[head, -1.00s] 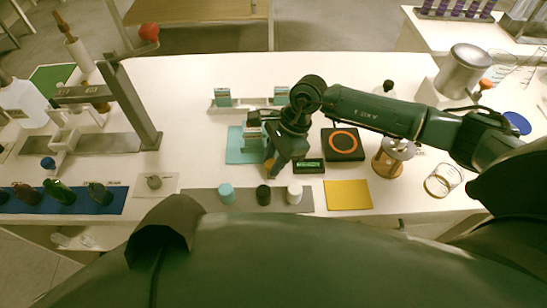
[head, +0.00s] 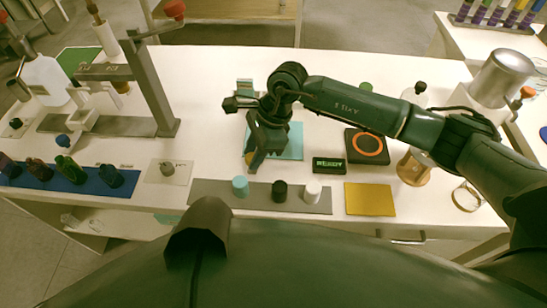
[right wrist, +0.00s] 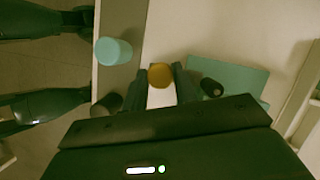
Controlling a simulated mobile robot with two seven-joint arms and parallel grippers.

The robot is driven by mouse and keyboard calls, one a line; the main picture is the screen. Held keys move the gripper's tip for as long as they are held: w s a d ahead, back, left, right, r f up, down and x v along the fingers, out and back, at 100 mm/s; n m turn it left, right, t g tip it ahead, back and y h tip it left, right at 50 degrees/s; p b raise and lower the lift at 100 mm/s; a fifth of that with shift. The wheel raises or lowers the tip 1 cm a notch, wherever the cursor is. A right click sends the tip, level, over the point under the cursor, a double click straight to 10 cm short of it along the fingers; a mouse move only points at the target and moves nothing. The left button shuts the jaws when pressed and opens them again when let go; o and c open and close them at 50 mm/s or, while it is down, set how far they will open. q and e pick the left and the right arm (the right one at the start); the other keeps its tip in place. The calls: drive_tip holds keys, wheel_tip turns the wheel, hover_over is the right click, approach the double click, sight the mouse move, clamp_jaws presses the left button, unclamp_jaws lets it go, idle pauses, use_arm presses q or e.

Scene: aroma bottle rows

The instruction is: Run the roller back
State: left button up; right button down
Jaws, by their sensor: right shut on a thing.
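My right gripper (head: 252,166) hangs over the bench between the teal mat (head: 292,150) and the grey strip (head: 225,198). It is shut on a small amber-topped piece (right wrist: 160,75), which shows between the fingers in the right wrist view. In the head view only a sliver of it shows behind the fingers. I cannot tell whether its lower end touches the bench. No part is clearly recognisable as a roller apart from this held piece. A dark round piece (right wrist: 210,88) lies at the mat's edge in the right wrist view. My left gripper is not in view.
Teal (head: 240,186), black (head: 279,191) and white (head: 312,191) caps stand on the grey strip, close in front of the gripper. A small display box (head: 329,168), a black pad with an orange ring (head: 367,147) and a yellow mat (head: 369,199) lie to the right.

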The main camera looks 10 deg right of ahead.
drive_tip(key=shift+a, duration=0.2)
drive_tip(key=c, duration=1.1)
unclamp_jaws()
drive_tip(key=shift+w, duration=0.1)
drive_tip(key=shift+r, duration=0.1)
drive_tip(key=v, duration=1.3)
drive_tip(key=shift+b, duration=0.3)
